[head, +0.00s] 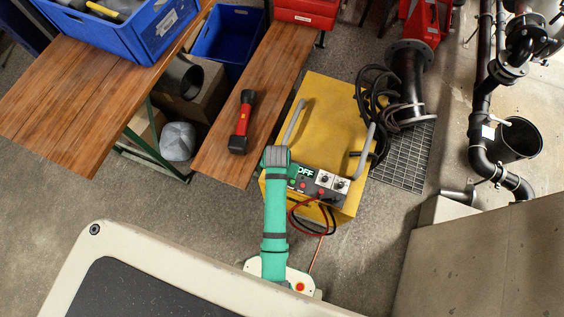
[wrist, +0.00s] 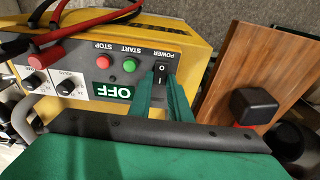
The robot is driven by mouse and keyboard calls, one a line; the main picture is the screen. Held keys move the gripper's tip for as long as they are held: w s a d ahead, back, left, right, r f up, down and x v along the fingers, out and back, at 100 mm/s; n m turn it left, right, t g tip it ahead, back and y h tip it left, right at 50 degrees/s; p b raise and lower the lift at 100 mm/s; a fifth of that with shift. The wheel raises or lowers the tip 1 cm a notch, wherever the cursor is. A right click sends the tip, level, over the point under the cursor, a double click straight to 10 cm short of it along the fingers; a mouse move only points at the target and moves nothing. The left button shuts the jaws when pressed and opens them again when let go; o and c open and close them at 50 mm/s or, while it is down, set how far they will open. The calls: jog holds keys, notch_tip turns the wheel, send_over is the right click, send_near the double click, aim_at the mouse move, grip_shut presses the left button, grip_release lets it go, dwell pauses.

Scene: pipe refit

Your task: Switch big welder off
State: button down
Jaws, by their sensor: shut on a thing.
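The big welder is a yellow box (head: 327,118) with a grey control panel on its near side; its yellow side also shows in the wrist view (wrist: 185,42). The panel carries a black power switch (wrist: 161,72) marked 0, a green start button (wrist: 129,65), a red stop button (wrist: 103,62) and a green sign (wrist: 112,92) reading OFF. My gripper (wrist: 165,88) has its green fingers at the power switch, shut on it. In the head view my green arm reaches to the panel's left end and hides the switch and fingertips.
A wooden bench (head: 232,130) with a red and black tool (head: 242,122) stands left of the welder. Grey handles rise from the welder's top. Dark pipes (head: 480,130) run at the right.

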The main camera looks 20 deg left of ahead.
jog(key=c, duration=1.6)
grip_release()
jog(key=shift+c, duration=0.2)
notch_tip(320, 180, up, 11)
jog(key=s, duration=0.1)
jog(key=shift+s+f, duration=0.15)
jog(key=shift+s, duration=0.2)
